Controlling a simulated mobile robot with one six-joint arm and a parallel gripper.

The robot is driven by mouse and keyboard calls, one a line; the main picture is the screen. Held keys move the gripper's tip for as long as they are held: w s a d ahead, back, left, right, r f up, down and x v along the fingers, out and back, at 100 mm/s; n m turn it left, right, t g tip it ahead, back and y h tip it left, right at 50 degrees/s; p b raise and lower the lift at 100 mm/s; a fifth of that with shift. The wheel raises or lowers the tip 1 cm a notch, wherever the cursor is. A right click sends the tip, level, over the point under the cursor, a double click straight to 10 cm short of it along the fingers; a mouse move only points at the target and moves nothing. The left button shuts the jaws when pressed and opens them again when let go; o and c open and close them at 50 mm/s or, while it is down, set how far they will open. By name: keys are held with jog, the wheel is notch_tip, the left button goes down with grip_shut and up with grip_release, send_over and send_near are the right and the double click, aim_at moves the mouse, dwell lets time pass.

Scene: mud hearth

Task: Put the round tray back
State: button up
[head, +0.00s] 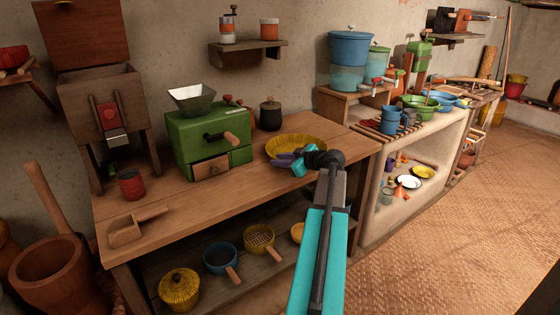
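A yellow round tray (297,141) with a ribbed, woven-looking surface lies on the wooden table at its back right. My gripper (283,161) is at the tray's front left rim, with its purple fingers overlapping the rim in the picture. My dark wrist and teal arm reach up from the bottom and hide part of the tray's front right side. I cannot tell whether the fingers touch the rim or whether they are open or shut.
On the wooden table (200,218) stand a green grinder box (190,142), a dark lidded jar (270,115), a red tin (131,184) and a wooden scoop (138,226). A wall shelf (248,53) hangs above. The table's middle front is clear. Blue pots (391,120) stand right.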

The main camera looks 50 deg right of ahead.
jog(key=v, duration=1.2)
jog(key=shift+s, duration=0.1)
dwell(0.7)
